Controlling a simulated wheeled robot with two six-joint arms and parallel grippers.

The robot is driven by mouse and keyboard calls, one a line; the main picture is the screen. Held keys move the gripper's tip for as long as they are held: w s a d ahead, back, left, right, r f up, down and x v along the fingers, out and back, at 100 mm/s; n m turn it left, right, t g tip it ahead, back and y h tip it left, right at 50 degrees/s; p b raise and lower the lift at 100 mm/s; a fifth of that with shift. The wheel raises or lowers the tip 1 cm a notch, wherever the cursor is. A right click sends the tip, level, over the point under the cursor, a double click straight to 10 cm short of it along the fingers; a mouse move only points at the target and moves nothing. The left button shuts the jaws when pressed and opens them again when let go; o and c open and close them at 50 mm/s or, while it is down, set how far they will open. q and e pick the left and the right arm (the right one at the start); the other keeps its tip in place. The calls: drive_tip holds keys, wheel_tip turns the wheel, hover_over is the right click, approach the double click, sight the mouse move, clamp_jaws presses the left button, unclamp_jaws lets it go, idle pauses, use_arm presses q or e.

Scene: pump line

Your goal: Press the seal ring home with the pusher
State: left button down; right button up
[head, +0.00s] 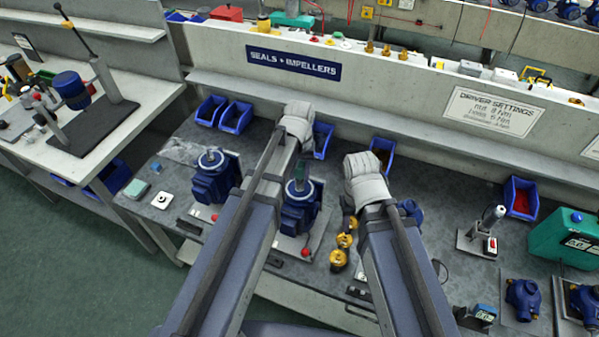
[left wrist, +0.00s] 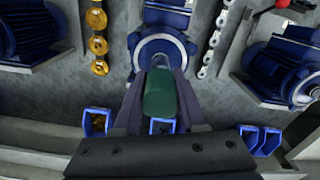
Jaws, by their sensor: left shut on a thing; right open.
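My left gripper (left wrist: 161,76) is shut on the pusher, a dark green cylinder (left wrist: 160,96) with a pale, clear-looking tip. In the left wrist view it points at a blue pump housing (left wrist: 163,45); I cannot tell whether the tip touches. In the head view this housing (head: 299,213) stands under my left wrist, partly behind my arm. I cannot make out the seal ring; the tip and fingers cover the housing's mouth. My right gripper (head: 350,203) is open, mostly hidden behind its pale wrist cover, above the bench right of the housing.
A second blue pump (head: 213,180) stands to the left. Yellow impellers (head: 342,242) lie in a row right of the middle housing. Blue bins (head: 236,118) line the back of the bench. A small stand (head: 484,235) and green case (head: 565,240) are at the right.

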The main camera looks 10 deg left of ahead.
use_arm(q)
drive_tip(key=shift+f+b, duration=0.3)
idle(1.4)
drive_tip(key=shift+r, duration=0.1)
idle(0.4)
wheel_tip(320, 180, up, 7)
drive_tip(key=p, duration=0.7)
drive_tip(key=shift+r+p, duration=0.2)
drive_tip(key=shift+p, duration=0.15)
drive_tip(key=shift+f, duration=0.1)
